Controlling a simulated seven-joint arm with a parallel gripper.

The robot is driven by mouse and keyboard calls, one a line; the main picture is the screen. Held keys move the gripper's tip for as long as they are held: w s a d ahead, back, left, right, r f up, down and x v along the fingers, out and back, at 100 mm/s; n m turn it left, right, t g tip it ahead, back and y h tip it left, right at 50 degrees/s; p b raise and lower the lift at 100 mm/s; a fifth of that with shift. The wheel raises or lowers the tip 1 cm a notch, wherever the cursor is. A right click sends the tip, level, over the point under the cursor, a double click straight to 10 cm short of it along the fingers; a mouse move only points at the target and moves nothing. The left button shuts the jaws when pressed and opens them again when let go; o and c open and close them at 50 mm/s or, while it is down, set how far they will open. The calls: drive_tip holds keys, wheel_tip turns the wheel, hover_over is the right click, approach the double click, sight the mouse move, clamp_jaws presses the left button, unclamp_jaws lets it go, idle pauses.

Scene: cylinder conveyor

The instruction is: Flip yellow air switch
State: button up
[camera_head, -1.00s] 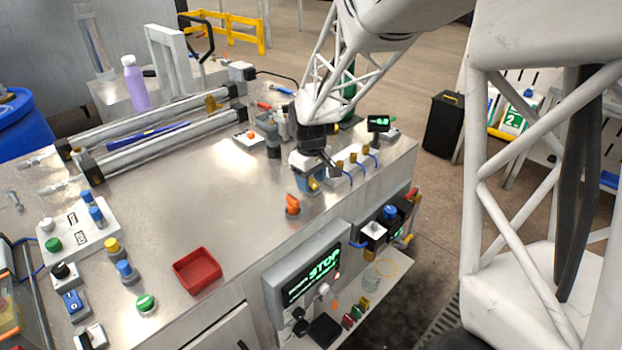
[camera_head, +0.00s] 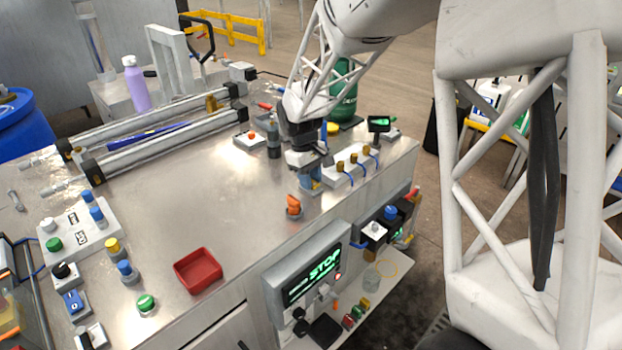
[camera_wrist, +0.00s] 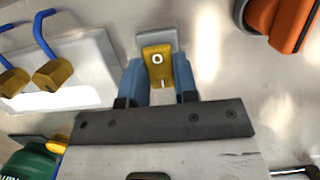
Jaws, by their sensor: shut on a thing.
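The yellow air switch (camera_wrist: 156,72) is a yellow rocker marked O, on a grey base, in the upper middle of the wrist view. In the head view it shows only as a bit of yellow (camera_head: 316,185) low beside my fingers. My gripper (camera_wrist: 160,82) has blue fingers, one on each side of the switch, and is shut on it. In the head view my gripper (camera_head: 310,178) points down at the table near its right front edge. The lower part of the rocker is partly hidden between the fingers.
An orange knob (camera_head: 293,206) stands close by, front left of the gripper. A white block with brass fittings and blue hoses (camera_head: 349,166) is close on the right. A red tray (camera_head: 197,270) is front left. The metal table's (camera_head: 220,205) middle is clear.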

drive_tip(key=o, duration=0.9)
drive_tip(key=shift+r, duration=0.15)
drive_tip(key=shift+w+a+r, duration=0.2)
drive_tip(key=shift+r, duration=1.05)
drive_tip(key=shift+w+a+r, duration=0.15)
drive_tip(key=shift+a+r, duration=0.05)
drive_tip(key=shift+r, duration=1)
drive_tip(key=shift+w+a+r, duration=0.2)
drive_tip(key=shift+r, duration=1.05)
